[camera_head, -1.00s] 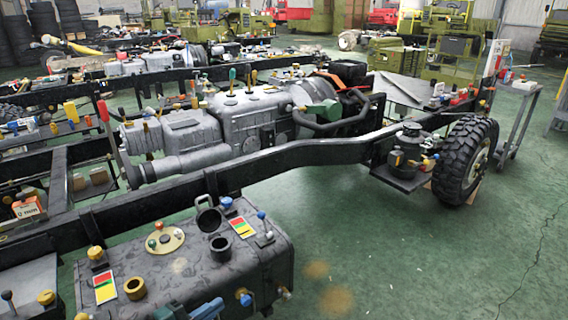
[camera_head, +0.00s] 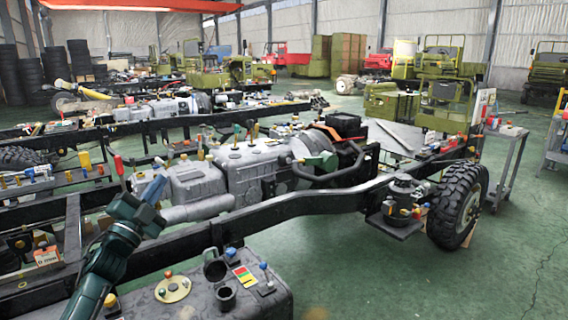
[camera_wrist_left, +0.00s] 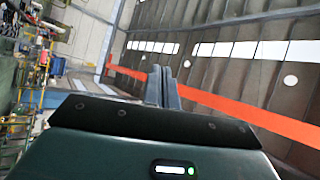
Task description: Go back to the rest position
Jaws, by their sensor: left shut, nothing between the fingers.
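My left gripper (camera_head: 153,188) shows at the lower left of the head view, on a dark green arm that rises from the bottom edge. Its blue-grey fingers point up, in front of the chassis frame (camera_head: 330,203) and the grey engine and gearbox (camera_head: 250,170). In the left wrist view the two fingers (camera_wrist_left: 162,86) are closed together with nothing between them. Behind them are the hall wall and an orange beam. My right gripper is in neither view.
A grey tank (camera_head: 205,298) with an open filler and coloured caps stands below the near rail. A black wheel (camera_head: 458,205) is at the right end of the chassis, with a grey trolley (camera_head: 503,165) behind it. Green floor (camera_head: 430,285) is clear at the lower right.

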